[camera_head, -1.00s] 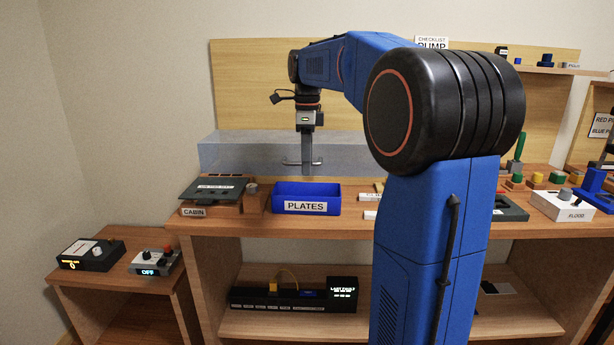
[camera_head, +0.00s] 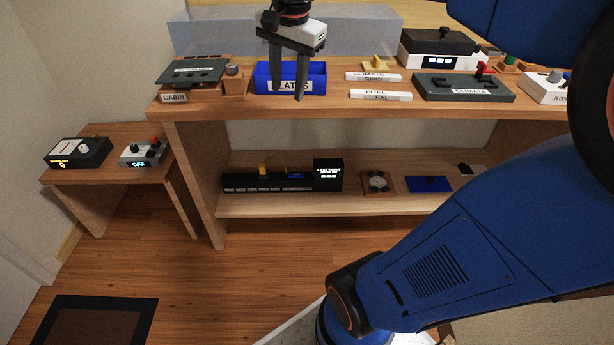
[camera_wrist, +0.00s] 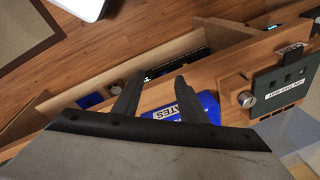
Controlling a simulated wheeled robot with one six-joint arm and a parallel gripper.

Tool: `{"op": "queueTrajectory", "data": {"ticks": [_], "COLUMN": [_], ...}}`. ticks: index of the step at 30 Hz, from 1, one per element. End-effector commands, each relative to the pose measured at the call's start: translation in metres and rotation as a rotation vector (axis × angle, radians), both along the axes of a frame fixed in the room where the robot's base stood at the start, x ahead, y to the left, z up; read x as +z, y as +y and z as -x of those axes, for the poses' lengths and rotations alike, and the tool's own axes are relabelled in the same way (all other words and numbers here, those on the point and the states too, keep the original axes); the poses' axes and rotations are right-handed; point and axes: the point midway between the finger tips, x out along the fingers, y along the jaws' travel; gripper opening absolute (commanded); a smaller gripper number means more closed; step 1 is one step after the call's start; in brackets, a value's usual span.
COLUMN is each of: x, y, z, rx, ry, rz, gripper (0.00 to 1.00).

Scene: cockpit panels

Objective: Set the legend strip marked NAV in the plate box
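The plate box (camera_head: 262,90) is a blue open tray marked PLATES on the shelf top; it also shows in the wrist view (camera_wrist: 207,103). My gripper (camera_head: 287,94) hangs in front of its label, fingers pointing down. In the wrist view, my gripper's fingers (camera_wrist: 158,78) are apart with nothing seen between them. No strip that reads NAV can be made out. Two white strips, CLIMATE (camera_head: 373,77) and FUEL (camera_head: 381,95), lie right of the box. The inside of the box is partly hidden by my gripper.
The CABIN panel (camera_head: 195,75) stands close left of the box. The dark CLIMATE panel (camera_head: 463,88) is right of the strips. A black unit (camera_head: 285,181) with a row of small labels, too small to read, sits on the lower shelf. A clear block (camera_head: 220,35) stands behind.

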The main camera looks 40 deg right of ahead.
Motion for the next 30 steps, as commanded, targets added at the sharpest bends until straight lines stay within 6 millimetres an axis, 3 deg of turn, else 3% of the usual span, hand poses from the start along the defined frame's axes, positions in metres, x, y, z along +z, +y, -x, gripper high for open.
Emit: {"op": "queueTrajectory", "data": {"ticks": [1,9,15,21,30], "x": [-0.009,-0.070,-0.115,-0.139,-0.142], "y": [0.008,0.038,0.052,0.056,0.057], "z": [0.017,0.091,0.133,0.152,0.154], "rx": [0.092,0.601,0.918,1.076,1.097], "ry": [-0.016,-0.099,-0.149,-0.173,-0.174], "rz": [0.019,0.149,0.252,0.311,0.318], "gripper": [0.38,0.38,0.38,0.38,0.38]}}
